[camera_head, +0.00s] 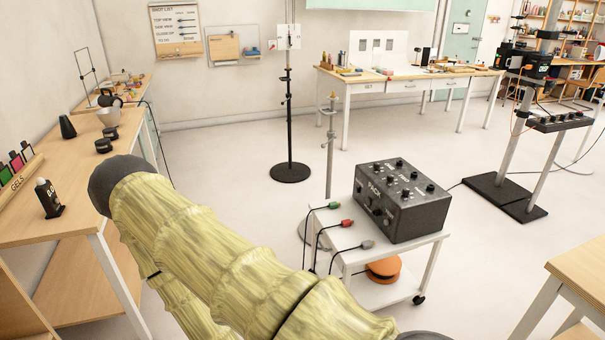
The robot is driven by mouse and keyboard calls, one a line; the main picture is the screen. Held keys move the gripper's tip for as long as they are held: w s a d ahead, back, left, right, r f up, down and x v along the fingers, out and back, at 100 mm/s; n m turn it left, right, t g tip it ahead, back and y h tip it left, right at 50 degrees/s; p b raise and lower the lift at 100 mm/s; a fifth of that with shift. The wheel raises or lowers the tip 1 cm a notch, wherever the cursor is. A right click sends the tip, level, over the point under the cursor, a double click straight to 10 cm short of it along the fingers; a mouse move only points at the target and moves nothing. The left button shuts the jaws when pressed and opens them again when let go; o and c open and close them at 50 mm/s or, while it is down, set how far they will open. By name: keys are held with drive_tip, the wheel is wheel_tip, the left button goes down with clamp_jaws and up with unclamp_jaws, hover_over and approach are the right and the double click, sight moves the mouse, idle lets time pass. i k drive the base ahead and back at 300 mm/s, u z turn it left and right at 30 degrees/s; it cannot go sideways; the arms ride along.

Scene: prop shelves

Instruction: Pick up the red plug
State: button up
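The red plug (347,223) lies on the top of a small white wheeled cart (352,258), with its dark cable running left over the cart's edge. A green plug (334,205) lies behind it and a grey plug (368,244) lies in front of it, each with its own cable. A black control box (402,200) with several knobs stands just right of the plugs. My arm, in a yellowish cover, crosses the lower left. My gripper is not in this view.
An orange round object (384,268) sits on the cart's lower shelf. A thin grey stand (331,150) rises behind the cart. A wooden bench (60,200) runs along the left, and a table corner (580,275) is at lower right. Floor left of the cart is open.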

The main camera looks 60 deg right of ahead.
sight(344, 224)
drive_tip(key=z, duration=0.35)
drive_tip(key=i, duration=1.4)
drive_tip(key=z, duration=1.6)
drive_tip(key=i, duration=0.65)
drive_tip(key=z, duration=0.55)
